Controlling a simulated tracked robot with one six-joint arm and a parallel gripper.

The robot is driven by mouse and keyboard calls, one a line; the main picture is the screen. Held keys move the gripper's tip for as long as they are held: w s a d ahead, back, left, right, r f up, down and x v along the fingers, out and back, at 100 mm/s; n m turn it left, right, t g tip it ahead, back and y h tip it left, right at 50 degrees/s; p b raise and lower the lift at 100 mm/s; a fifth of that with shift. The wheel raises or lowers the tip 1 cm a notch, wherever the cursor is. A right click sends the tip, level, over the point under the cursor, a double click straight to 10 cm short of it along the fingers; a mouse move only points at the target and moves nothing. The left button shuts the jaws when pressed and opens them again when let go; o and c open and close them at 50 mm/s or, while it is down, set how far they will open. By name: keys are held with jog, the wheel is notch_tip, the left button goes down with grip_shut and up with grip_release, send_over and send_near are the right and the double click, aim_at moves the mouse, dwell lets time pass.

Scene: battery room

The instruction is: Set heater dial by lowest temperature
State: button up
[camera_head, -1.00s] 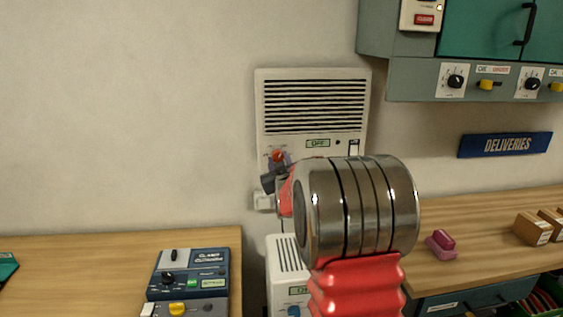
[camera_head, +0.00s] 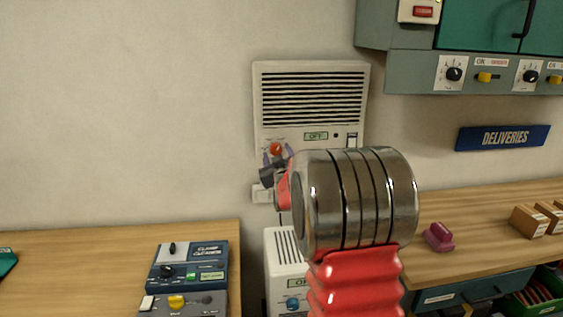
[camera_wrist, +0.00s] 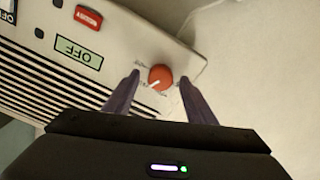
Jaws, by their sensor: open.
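The wall heater (camera_head: 312,95) is a white box with dark louvres, seen in the head view. Its small green display (camera_head: 316,136) reads OFF, and this display also shows in the wrist view (camera_wrist: 79,54). The heater's red dial (camera_wrist: 161,77) has a white pointer line and sits at the panel's corner. In the head view the dial (camera_head: 276,149) is partly covered by my gripper. My gripper (camera_wrist: 158,83) is open, with one purple finger on each side of the dial. I cannot tell whether the fingers touch it. My arm hides the heater's lower part.
A second white unit (camera_head: 287,266) with a blue dial stands below the heater. A blue control box (camera_head: 190,267) sits on the left bench (camera_head: 80,260). The right bench (camera_head: 470,225) holds a pink object (camera_head: 438,237) and small boxes (camera_head: 529,221). A grey cabinet (camera_head: 400,70) hangs upper right.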

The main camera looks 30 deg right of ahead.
jog(key=v, duration=1.3)
jog(key=shift+s, duration=0.3)
jog(key=shift+a, duration=0.15)
jog(key=s+a+f+m+g+y, duration=0.25)
jog(key=f+g, duration=0.25)
jog(key=f, duration=0.6)
jog(key=s+a+f+g+y, duration=0.2)
jog(key=s+a+f+g, duration=0.15)
jog(key=s+a, duration=0.2)
jog(key=s+a+r+n+g+y, duration=0.1)
jog(key=s+a+r, duration=0.2)
jog(key=s+a, duration=0.6)
jog(key=s+a+r+n+g+y, duration=0.1)
jog(key=s+a+r+n+y, duration=0.1)
jog(key=s+a, duration=0.8)
jog(key=shift+s+a+r, duration=0.25)
jog(key=shift+s+r, duration=0.3)
jog(key=shift+r, duration=0.15)
